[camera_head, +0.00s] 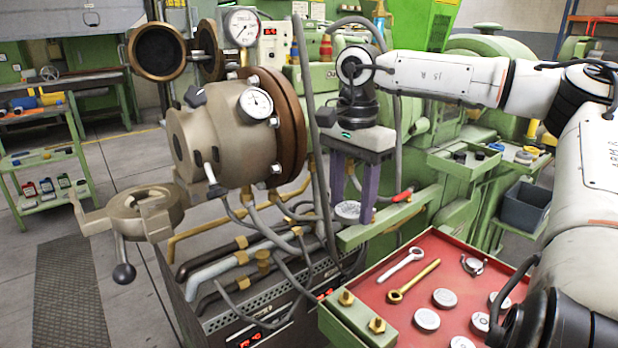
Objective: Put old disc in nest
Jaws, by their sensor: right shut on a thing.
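My right gripper (353,205) points down with its two purple fingers shut on a pale round disc (347,211). The disc is at the fingertips, close to the green ledge (385,224) at the back left of the red tray (395,322). I cannot tell whether the disc touches the ledge. Several other pale discs, one of them a front disc (427,320), lie on the red tray. No nest can be told for certain in this view. My left gripper is not in view.
The extruder barrel (222,140) with its gauges stands left of my gripper. An open ring holder (150,210) with a black-knobbed handle juts out to the left. Hoses and pipes run below. A silver wrench (400,265) and a brass tool (415,281) lie on the tray.

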